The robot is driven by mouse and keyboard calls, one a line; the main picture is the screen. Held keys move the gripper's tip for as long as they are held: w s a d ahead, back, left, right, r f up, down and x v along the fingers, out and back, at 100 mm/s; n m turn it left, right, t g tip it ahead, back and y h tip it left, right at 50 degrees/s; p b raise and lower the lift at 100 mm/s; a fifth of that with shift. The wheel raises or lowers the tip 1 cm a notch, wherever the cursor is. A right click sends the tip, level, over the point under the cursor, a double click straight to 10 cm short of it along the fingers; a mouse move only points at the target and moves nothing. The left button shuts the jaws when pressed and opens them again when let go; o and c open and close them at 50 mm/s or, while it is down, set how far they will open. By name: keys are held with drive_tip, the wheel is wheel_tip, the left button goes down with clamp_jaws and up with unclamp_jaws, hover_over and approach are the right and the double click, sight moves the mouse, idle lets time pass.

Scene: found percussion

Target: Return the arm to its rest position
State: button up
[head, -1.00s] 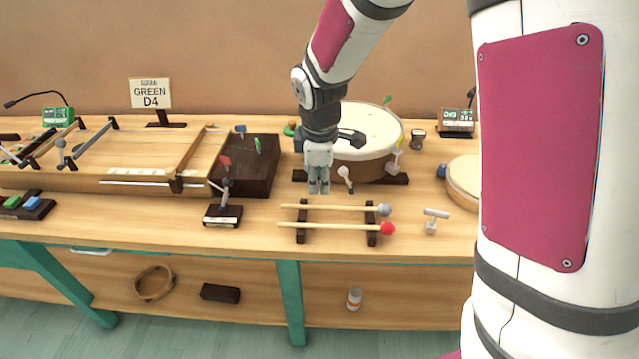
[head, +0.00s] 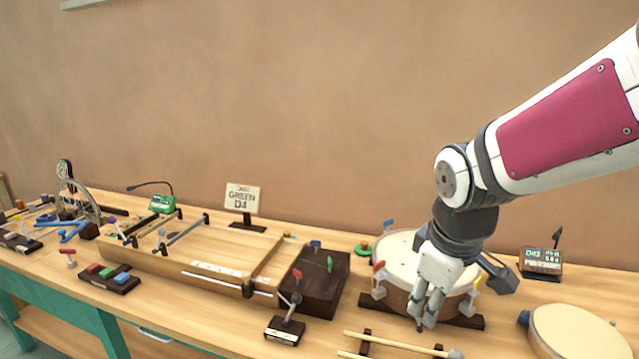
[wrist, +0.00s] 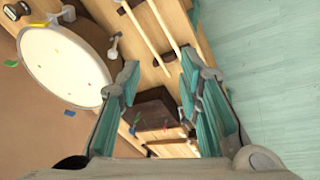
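My arm reaches in from the right in the head view, over the bench. My gripper (head: 428,318) points down in front of the round drum (head: 391,250), which has a pale skin and tuning keys. In the wrist view my gripper (wrist: 160,68) has its two teal fingers apart with nothing between them. The mallets on a dark rack (head: 400,342) lie below the gripper in the head view. The wrist view shows the drum (wrist: 62,68) at left and the two mallet sticks (wrist: 150,38) beyond the fingertips.
A dark wooden block (head: 318,280) and a wooden string instrument (head: 205,262) stand left of the drum. A second drum (head: 570,335) and a small display (head: 541,262) are at right. A sign reading GREEN D4 (head: 241,199) stands behind. The wall above the bench is clear.

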drive_tip(key=s+r+m+p, duration=0.1)
drive_tip(key=s+r+m, duration=0.3)
drive_tip(key=s, duration=0.6)
drive_tip(key=s+d+r+m+t+p, duration=0.1)
drive_tip(key=s+r+m, duration=0.3)
drive_tip(key=s, duration=0.5)
drive_tip(key=shift+s+d+r+y+p, duration=0.3)
drive_tip(key=shift+s+r+p, duration=0.1)
drive_tip(key=shift+p, duration=0.4)
